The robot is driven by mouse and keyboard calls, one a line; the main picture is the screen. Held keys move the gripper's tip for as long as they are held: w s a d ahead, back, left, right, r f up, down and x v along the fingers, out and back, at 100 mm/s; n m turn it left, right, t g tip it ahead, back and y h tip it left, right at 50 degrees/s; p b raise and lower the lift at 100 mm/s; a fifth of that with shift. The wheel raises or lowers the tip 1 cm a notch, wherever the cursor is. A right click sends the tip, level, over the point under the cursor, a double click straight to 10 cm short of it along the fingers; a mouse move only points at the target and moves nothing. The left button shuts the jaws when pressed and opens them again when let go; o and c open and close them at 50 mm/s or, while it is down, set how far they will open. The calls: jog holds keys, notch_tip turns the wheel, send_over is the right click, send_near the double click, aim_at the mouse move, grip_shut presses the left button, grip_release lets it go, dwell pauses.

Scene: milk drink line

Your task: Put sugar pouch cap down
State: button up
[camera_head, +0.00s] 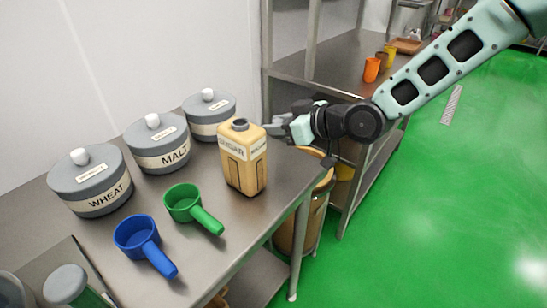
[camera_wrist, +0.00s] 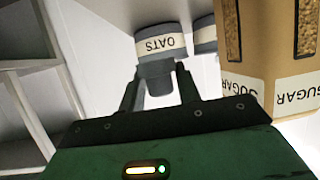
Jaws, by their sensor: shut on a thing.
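The sugar pouch (camera_head: 243,172), a tan upright container labelled SUGAR, stands on the steel table; its top shows a dark round spout. It also fills the right side of the wrist view (camera_wrist: 265,55). My gripper (camera_head: 272,127) is just right of the pouch's top, apart from the spout. In the wrist view my gripper's fingers (camera_wrist: 160,88) are shut on a small dark piece, the sugar pouch cap (camera_wrist: 157,84). The cap cannot be made out in the head view.
Grey canisters labelled WHEAT (camera_head: 92,182), MALT (camera_head: 157,145) and OATS (camera_wrist: 160,45) line the wall side. A green scoop (camera_head: 184,203) and a blue scoop (camera_head: 136,236) lie in front. Bare table (camera_head: 215,262) shows before the pouch. A steel shelf (camera_head: 325,65) stands behind.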

aim_at(277, 158)
jog(key=shift+f, duration=3.6)
jog(key=shift+f, duration=0.15)
jog(key=o, duration=1.1)
